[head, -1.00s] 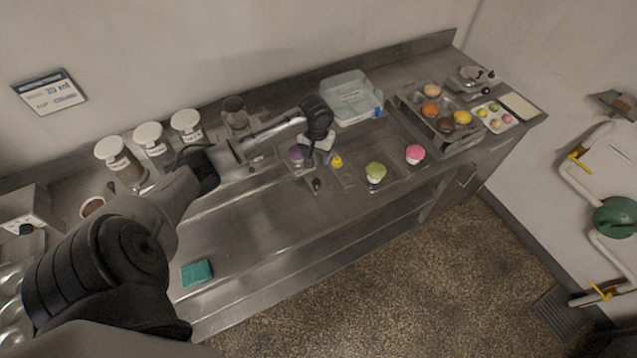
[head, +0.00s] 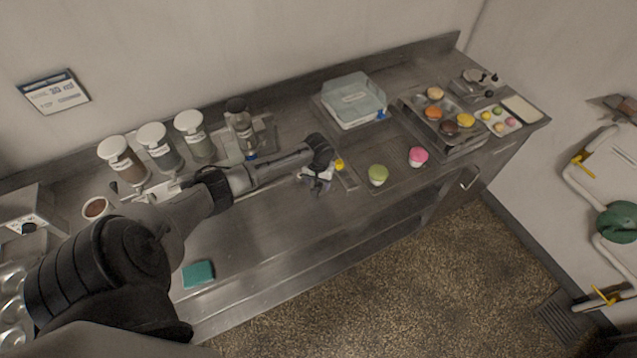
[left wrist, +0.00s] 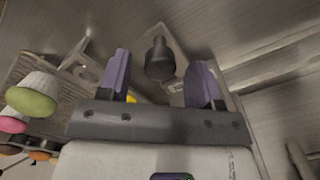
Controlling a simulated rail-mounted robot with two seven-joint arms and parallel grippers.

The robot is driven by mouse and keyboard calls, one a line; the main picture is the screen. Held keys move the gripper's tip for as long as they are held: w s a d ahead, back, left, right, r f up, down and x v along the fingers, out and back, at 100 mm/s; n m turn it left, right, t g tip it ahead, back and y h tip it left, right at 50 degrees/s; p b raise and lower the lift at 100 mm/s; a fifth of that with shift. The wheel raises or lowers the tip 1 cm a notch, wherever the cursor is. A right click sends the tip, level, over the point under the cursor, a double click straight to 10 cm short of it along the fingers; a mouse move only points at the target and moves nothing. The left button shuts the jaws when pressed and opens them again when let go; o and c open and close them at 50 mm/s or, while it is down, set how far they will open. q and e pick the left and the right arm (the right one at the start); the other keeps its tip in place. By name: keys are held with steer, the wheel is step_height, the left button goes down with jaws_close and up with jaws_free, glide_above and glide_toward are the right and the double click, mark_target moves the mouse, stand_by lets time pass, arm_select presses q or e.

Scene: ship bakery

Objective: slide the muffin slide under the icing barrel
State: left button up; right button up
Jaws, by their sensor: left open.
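My left gripper (head: 318,180) is low over the counter. In the left wrist view its two purple fingers (left wrist: 160,76) are apart, and a dark knob (left wrist: 160,58) stands between and just beyond them. The knob sits on a flat metal plate, which looks like the muffin slide (left wrist: 181,84); in the head view my gripper and arm largely hide it. I cannot tell whether the fingers touch the knob. A clear barrel with a dark lid, likely the icing barrel (head: 240,122), stands on a stand at the back, left of my gripper. My right gripper is not in view.
A green-topped muffin (head: 378,175) and a pink-topped muffin (head: 418,157) stand right of my gripper. A clear bin (head: 353,103) is behind. White-lidded jars (head: 158,148) line the back left. A teal sponge (head: 198,274) lies at the front left.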

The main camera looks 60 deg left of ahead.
arm_select(q)
steer(key=shift+f, duration=0.5)
jaws_close()
stand_by(0.3)
